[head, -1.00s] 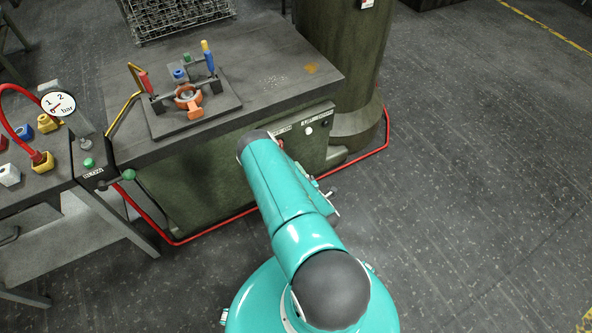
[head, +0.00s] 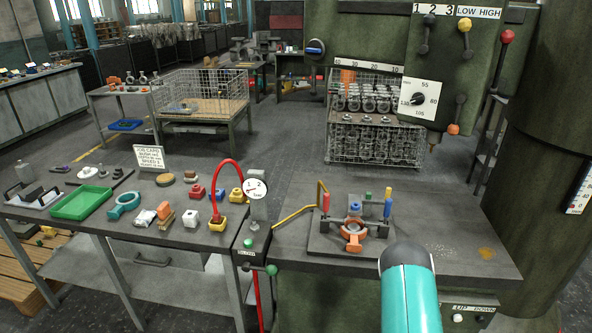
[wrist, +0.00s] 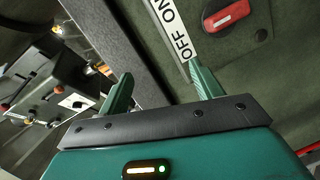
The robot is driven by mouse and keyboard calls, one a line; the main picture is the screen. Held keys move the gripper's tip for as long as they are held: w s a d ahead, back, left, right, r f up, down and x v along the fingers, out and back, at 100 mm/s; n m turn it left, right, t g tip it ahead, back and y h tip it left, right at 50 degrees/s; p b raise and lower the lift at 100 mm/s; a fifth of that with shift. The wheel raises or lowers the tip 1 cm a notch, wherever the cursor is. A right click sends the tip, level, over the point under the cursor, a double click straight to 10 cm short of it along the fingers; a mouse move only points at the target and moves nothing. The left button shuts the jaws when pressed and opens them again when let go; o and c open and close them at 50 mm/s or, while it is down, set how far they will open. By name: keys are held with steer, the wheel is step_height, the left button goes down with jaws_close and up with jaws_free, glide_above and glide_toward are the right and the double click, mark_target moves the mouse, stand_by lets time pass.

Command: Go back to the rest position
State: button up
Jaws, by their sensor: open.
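My gripper (wrist: 160,88) shows in the wrist view with its two green fingers spread apart and nothing between them. It faces the dark green machine side, close to a white OFF ON label (wrist: 172,25) and a red switch handle (wrist: 227,15). In the head view only my teal arm shows at the bottom right, in front of the machine table; the gripper itself is hidden there.
The machine table (head: 455,225) carries a fixture with an orange casting (head: 353,240). A workbench (head: 95,238) at left holds a green tray (head: 82,203) and small coloured parts. A wire crate of castings (head: 375,140) stands behind. A red hose (head: 216,180) arches between.

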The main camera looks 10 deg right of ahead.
steer(key=w+a+r+m+g, duration=0.1)
steer(key=w+a+r+m, duration=0.25)
steer(key=r, duration=0.45)
steer(key=w+a+r+m+g, duration=0.2)
steer(key=w+r, duration=0.2)
steer(key=r, duration=0.3)
steer(key=s+a+r+m+g+y, duration=0.1)
steer(key=s+a+r+m+y, duration=0.15)
steer(key=a+r, duration=0.9)
steer(key=s+a+r+g+y, duration=0.3)
steer(key=s+a+r+y, duration=0.1)
steer(key=s+a+r, duration=0.7)
steer(key=s+a+r+g, duration=0.1)
steer(key=s+a+r, duration=0.1)
steer(key=s, duration=0.7)
steer(key=s+a+r+m+g, duration=0.1)
steer(key=s+a+r, duration=0.2)
steer(key=s, duration=0.5)
steer(key=shift+s+a+m+y, duration=0.3)
steer(key=shift+s+a+y, duration=0.05)
steer(key=shift+a, duration=0.2)
